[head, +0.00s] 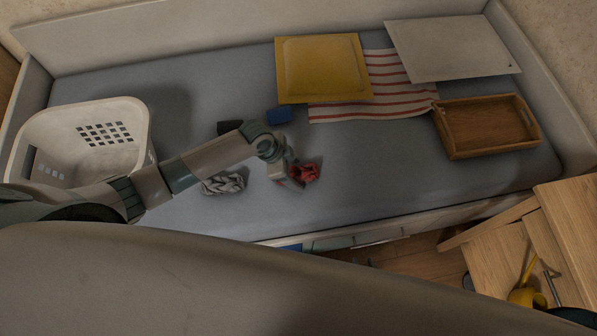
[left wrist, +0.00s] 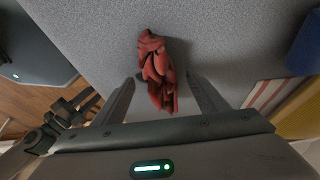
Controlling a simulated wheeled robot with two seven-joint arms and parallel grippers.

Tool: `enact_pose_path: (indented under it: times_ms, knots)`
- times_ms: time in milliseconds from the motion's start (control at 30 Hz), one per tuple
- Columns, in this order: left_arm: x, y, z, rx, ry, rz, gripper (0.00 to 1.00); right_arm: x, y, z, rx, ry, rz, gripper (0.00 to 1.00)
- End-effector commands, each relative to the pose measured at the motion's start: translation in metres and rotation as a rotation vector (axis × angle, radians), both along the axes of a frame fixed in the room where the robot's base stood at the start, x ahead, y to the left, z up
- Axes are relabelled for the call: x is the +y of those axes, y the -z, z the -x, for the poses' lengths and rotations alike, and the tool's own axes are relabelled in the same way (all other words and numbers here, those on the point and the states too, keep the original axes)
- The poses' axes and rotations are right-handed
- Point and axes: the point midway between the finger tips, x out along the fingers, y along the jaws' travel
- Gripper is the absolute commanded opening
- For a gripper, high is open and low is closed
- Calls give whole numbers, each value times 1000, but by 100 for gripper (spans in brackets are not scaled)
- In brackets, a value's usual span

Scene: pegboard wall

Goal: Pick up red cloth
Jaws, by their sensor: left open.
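The red cloth (head: 304,172) lies crumpled on the grey bed surface, near its front edge in the head view. In the left wrist view the red cloth (left wrist: 158,72) shows ahead of and partly between the two fingers. My left gripper (head: 287,178) is right beside the cloth, on its left side in the head view. In the left wrist view my left gripper (left wrist: 166,90) is open, with one finger on each side of the cloth's lower part. I cannot tell whether the fingers touch it. My right gripper is not in view.
A white laundry basket (head: 140,125) stands at left. A grey patterned cloth (head: 222,184) lies left of the gripper. A wooden desk (head: 570,225) stands front right.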

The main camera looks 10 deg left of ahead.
Motion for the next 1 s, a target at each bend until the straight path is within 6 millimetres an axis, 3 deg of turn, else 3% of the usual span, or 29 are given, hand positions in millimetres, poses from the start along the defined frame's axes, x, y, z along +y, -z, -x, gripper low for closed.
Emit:
enact_pose_path:
  times_ms: [567, 767, 1000]
  knots:
    - [-3, 7, -1, 0, 1, 0, 66, 1, -1, -2, -1, -1, 0, 31]
    - [-3, 7, -1, 0, 1, 0, 24, 1, -1, -2, -1, -1, 0, 31]
    - [-3, 7, -1, -1, 1, 0, 22, 1, -1, -2, -1, -1, 0, 31]
